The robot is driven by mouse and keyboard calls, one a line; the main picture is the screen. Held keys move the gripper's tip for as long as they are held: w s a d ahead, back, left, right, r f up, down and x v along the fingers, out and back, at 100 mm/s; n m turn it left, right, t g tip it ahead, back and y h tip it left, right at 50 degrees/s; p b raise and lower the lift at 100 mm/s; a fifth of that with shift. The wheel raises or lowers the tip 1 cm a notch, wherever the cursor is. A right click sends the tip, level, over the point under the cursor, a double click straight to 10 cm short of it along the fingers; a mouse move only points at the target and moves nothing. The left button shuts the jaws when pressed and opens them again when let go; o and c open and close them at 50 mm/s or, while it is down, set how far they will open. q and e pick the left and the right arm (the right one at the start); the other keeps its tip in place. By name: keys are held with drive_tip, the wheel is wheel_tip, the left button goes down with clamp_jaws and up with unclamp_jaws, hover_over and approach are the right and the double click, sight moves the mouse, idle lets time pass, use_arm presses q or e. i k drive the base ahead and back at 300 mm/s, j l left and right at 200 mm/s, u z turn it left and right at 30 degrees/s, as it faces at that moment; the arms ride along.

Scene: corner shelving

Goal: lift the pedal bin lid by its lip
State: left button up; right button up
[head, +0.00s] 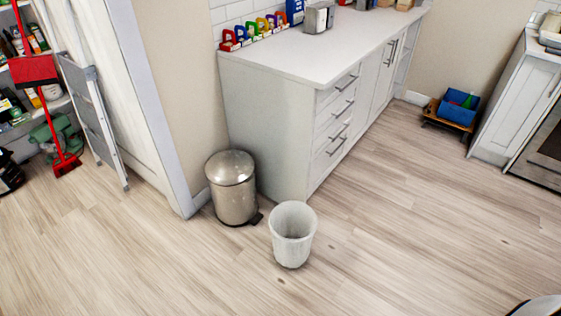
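The pedal bin (236,203) is a metallic cylinder standing upright on the wooden floor, between the wall corner and the end of the white cabinet. Its domed lid (230,166) looks shut on top. A dark pedal (254,219) sticks out at its base, toward the lower right. The lid's lip is too small to make out clearly. Neither of my grippers shows in the head view.
An open white waste basket (293,236) stands just in front of the pedal bin's right side. The white cabinet (262,136) is close behind. A grey step ladder (92,115) and red broom (62,150) lean at the left. Floor in front is clear.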

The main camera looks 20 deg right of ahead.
sight(227, 167)
drive_tip(key=z, duration=0.2)
drive_tip(key=i+l+z, duration=0.2)
drive_tip(key=i, duration=0.35)
drive_tip(key=i+l+z, duration=0.1)
drive_tip(key=i+z, duration=0.15)
drive_tip(key=i, duration=0.3)
